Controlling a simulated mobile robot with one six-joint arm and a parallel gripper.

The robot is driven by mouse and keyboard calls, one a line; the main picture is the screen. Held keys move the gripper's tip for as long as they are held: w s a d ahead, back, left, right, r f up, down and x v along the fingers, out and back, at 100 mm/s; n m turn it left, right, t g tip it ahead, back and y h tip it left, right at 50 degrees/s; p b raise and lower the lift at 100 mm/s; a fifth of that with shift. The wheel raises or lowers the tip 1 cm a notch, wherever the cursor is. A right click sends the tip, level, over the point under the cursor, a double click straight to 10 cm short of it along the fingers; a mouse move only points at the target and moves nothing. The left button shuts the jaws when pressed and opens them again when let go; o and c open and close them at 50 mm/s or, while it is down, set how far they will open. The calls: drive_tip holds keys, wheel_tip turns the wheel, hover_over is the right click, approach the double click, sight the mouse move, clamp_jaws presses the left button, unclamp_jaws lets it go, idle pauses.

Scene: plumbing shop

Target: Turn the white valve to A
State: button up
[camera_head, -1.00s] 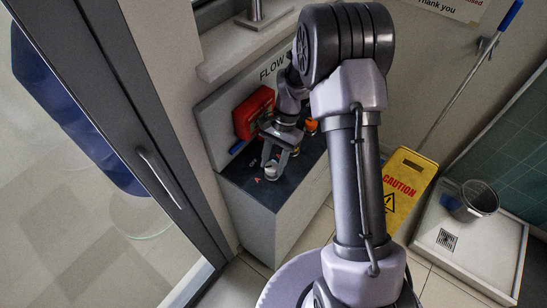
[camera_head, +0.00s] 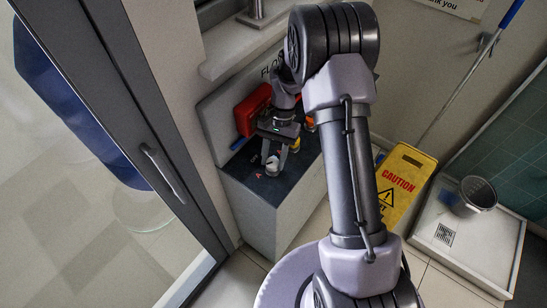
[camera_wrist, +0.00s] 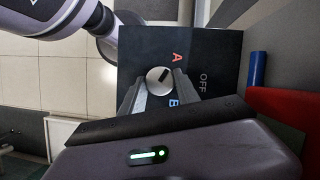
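The white valve (camera_wrist: 158,80) is a round knob with a short dark mark on top, on the dark top of a counter (camera_wrist: 220,50). In the head view my gripper (camera_head: 274,158) points down over the valve (camera_head: 272,166), near the counter's front left corner.
A red box (camera_head: 252,108) stands behind the valve, with a blue item (camera_wrist: 258,70) beside it. Orange and yellow parts sit to the right of my gripper. A yellow caution sign (camera_head: 405,185) and a shower tray (camera_head: 470,240) with a bucket (camera_head: 474,196) stand farther right.

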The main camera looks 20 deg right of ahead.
drive_tip(key=o, duration=0.4)
drive_tip(key=shift+r, duration=0.1)
drive_tip(key=p+v, duration=0.4)
drive_tip(key=v, duration=1.3)
drive_tip(key=shift+r, duration=0.15)
drive_tip(key=s+a+r+n+t+b, duration=0.2)
drive_tip(key=s+a+r+t+b, duration=0.3)
drive_tip(key=s+r+b, duration=0.45)
drive_tip(key=s+a+f+t+b, duration=0.1)
drive_tip(key=s+f, duration=0.1)
drive_tip(key=s, duration=0.3)
drive_tip(key=s+a+f+t+b, duration=0.1)
drive_tip(key=s+f+t, duration=0.1)
drive_tip(key=s, duration=0.3)
drive_tip(key=s+a+f+n+t+b, duration=0.1)
drive_tip(key=s+f, duration=0.1)
drive_tip(key=s, duration=0.3)
drive_tip(key=shift+a+h, duration=0.2)
drive_tip(key=shift+h, duration=0.2)
